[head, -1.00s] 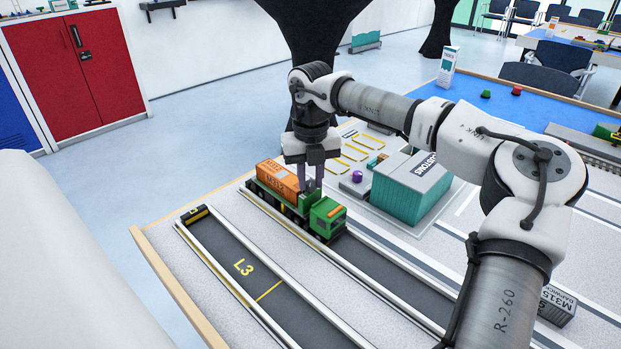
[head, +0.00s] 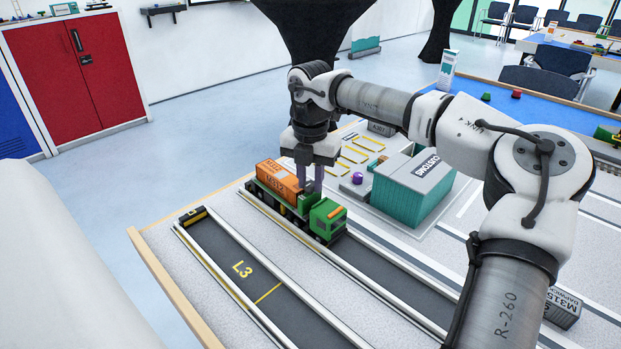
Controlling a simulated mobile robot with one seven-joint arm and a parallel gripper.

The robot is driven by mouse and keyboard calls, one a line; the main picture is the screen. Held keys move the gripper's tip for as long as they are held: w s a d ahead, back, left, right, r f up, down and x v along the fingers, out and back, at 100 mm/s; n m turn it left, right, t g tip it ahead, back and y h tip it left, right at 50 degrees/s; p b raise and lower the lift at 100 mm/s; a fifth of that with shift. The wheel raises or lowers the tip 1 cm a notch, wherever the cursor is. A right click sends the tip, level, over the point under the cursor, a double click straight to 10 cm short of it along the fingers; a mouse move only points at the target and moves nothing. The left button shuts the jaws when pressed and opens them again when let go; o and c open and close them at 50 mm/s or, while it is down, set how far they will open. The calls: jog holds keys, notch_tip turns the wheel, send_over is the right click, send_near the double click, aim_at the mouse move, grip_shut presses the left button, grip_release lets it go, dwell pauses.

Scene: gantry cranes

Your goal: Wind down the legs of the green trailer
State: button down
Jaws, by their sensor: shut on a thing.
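The green trailer (head: 262,191) stands in a lane on the table behind a green truck cab (head: 327,218). An orange container (head: 277,176), marked M315, rests on it. My gripper (head: 311,188) points down at the front end of the trailer, between the container and the cab. Its fingers are shut on a small part there, which they hide. The trailer's legs cannot be made out from this view.
A teal customs building (head: 409,203) stands right of the truck, with a small purple object (head: 357,178) near it. Lane L3 (head: 240,269) in front is clear except for a dark, yellow-marked block (head: 193,215) at its far end. A grey container (head: 562,307) is at lower right.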

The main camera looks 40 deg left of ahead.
aim_at(310, 183)
jog(key=shift+f, duration=0.2)
jog(key=c, duration=1.2)
grip_release()
jog(key=shift+a, duration=0.1)
jog(key=shift+r, duration=0.1)
notch_tip(310, 183, up, 14)
